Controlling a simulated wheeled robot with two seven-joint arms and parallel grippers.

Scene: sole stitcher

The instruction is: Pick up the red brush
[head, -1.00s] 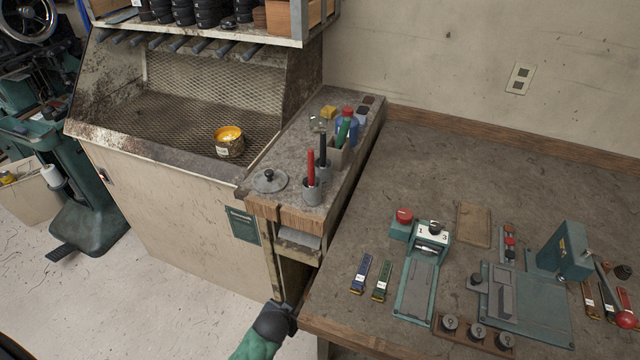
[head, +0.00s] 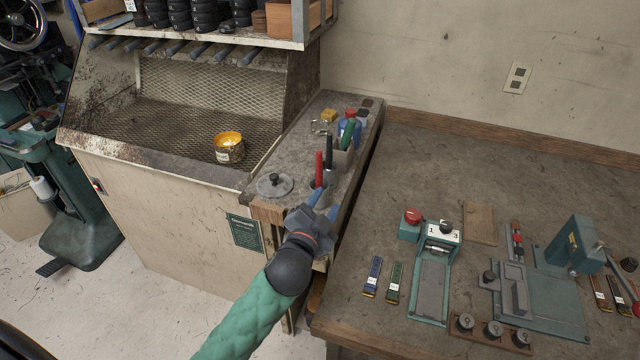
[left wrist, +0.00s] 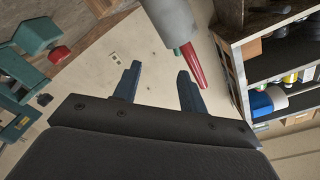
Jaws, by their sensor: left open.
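The red brush (head: 319,170) stands upright with its handle up in a small grey cup (head: 312,186) near the front of the narrow side counter. My left gripper (head: 325,203) is open and empty at the counter's front, close before the cup, and partly hides it. In the left wrist view the red handle (left wrist: 193,66) shows just past the right finger, outside the gap between the fingers (left wrist: 158,75). The grey cup (left wrist: 168,20) is at the top of that view. My right gripper is not in view.
A black-handled brush (head: 328,153) and a green one (head: 347,135) stand behind the red brush. A grey round lid (head: 275,185) lies to its left. The workbench (head: 385,200) at right carries a teal press (head: 572,245). A shelf (left wrist: 285,70) shows in the wrist view.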

